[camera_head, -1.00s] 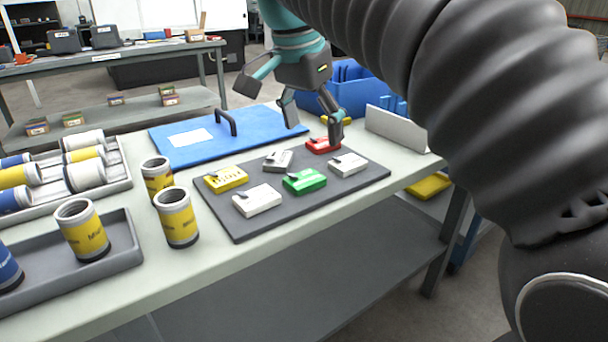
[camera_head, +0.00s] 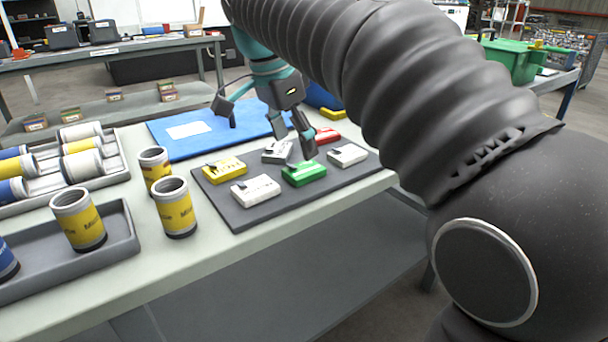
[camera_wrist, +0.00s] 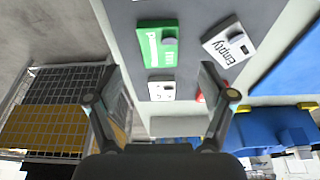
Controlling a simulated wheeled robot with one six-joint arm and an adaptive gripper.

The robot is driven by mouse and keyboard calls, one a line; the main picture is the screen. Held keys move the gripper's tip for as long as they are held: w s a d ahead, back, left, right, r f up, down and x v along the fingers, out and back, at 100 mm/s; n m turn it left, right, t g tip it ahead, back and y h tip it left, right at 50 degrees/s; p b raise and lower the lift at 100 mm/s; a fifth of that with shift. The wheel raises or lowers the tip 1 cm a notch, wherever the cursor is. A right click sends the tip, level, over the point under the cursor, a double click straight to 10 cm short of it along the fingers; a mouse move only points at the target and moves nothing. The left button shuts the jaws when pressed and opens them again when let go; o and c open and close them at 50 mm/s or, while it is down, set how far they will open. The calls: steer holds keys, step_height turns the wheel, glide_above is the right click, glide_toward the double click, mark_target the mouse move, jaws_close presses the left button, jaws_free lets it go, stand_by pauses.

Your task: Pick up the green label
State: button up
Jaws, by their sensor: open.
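The green label (camera_head: 304,174) lies flat on the dark grey mat (camera_head: 240,216), in its front row between two white labels. In the wrist view the green label (camera_wrist: 157,47) lies ahead of my gripper, above the gap between the fingers. My gripper (camera_head: 292,142) is open and empty, above the mat just behind the green label. In the wrist view its fingers (camera_wrist: 158,85) are spread wide, with a white label (camera_wrist: 161,89) showing between them.
White labels (camera_head: 256,190) and (camera_head: 347,155) flank the green one. A yellow label (camera_head: 225,170), a grey-white label (camera_head: 277,152) and a red label (camera_head: 327,136) lie behind. Yellow-banded cups (camera_head: 175,208) stand left of the mat. A blue board (camera_head: 185,142) lies behind.

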mark_target(303, 169)
steer(key=shift+b+x, duration=0.35)
steer(key=shift+x, duration=2.35)
steer(key=shift+d, duration=0.15)
steer(key=c, duration=1.2)
steer(key=shift+o, duration=0.2)
steer(key=shift+r, duration=0.1)
